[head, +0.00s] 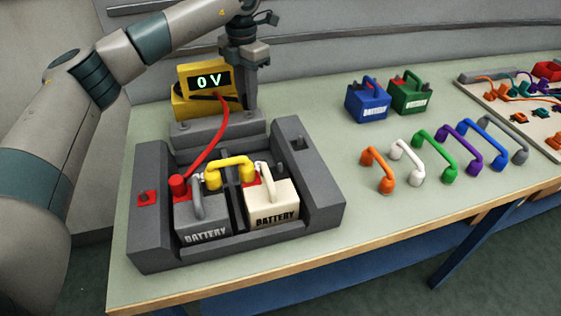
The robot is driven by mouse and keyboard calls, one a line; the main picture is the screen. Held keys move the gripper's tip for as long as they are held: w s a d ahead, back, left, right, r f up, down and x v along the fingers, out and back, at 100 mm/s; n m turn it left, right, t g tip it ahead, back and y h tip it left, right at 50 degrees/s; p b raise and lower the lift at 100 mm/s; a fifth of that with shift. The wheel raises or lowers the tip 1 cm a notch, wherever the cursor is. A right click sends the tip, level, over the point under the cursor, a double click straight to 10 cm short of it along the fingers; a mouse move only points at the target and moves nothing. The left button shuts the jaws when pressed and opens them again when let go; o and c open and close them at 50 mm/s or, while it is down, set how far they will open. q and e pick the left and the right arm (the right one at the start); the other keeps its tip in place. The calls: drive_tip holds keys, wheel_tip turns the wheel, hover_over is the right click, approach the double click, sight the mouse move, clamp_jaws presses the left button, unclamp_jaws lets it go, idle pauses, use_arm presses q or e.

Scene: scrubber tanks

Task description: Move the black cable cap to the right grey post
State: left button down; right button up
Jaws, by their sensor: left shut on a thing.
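My left gripper (250,104) points down just right of the yellow meter (209,88), above the back of the grey tray (325,187). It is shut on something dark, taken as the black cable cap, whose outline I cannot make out. The right grey post (297,144) stands on the tray's right wall, with no cap on it. The meter reads 0 V. Its red cable ends in a red cap (178,186) on the grey battery (201,219). A yellow bridge (229,165) spans from the grey battery to the white battery (270,206). My right gripper is not in view.
A post on a red square (147,198) is on the tray's left wall. A blue battery (367,103) and a green battery (408,93) stand behind. Several coloured bridges (433,149) lie to the right, near a board (510,103) of wired parts. Table between is clear.

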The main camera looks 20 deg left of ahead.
use_arm(q)
drive_tip(key=shift+f, duration=0.2)
drive_tip(key=shift+f+b, duration=0.45)
drive_tip(key=shift+f, duration=0.3)
drive_tip(key=shift+f, duration=0.1)
drive_tip(key=c, duration=1)
unclamp_jaws()
drive_tip(key=shift+r+p, duration=2.65)
drive_tip(key=shift+r, duration=1.65)
